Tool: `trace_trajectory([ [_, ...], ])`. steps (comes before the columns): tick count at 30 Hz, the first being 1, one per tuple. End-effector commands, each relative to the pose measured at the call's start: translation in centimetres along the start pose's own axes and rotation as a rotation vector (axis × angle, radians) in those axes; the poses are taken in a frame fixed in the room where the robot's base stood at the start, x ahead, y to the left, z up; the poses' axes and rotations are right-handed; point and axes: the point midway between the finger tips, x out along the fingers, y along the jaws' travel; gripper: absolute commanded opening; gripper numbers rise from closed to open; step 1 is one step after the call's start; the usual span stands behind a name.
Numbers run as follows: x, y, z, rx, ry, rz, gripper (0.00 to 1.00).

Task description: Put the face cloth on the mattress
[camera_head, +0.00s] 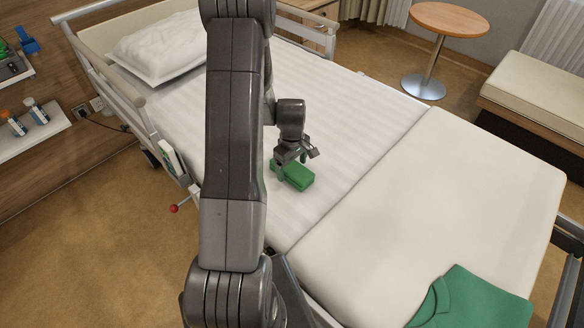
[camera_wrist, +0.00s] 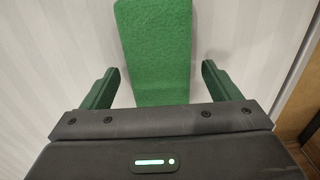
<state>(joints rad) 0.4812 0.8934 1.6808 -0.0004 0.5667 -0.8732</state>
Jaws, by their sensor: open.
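The face cloth (camera_head: 298,176) is a thick green folded block. It lies on the white striped mattress (camera_head: 345,105), near the bed's side edge. My gripper (camera_head: 295,160) is right over the cloth and open. In the wrist view the cloth (camera_wrist: 153,50) shows between my two spread fingers, with a gap on each side, so neither finger touches it there. The cloth's near end is hidden behind the gripper body. Part of the mattress is hidden behind my arm in the head view.
A white pillow (camera_head: 160,45) lies at the bed's head. A cream blanket (camera_head: 415,200) covers the foot end, with a green garment (camera_head: 475,300) on it. A side rail (camera_head: 110,90) and a wall shelf (camera_head: 35,130) with bottles stand left. A round table (camera_head: 448,18) is beyond the bed.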

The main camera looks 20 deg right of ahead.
Motion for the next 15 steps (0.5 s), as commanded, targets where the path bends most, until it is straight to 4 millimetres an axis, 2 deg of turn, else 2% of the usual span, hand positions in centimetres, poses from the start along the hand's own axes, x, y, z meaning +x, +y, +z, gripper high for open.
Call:
trace_trajectory([
  [9,-6.3,0.1,-0.1,0.000,0.003,0.004,0.83],
  [15,-9.4,0.0,0.0,0.000,0.002,0.002,0.83],
])
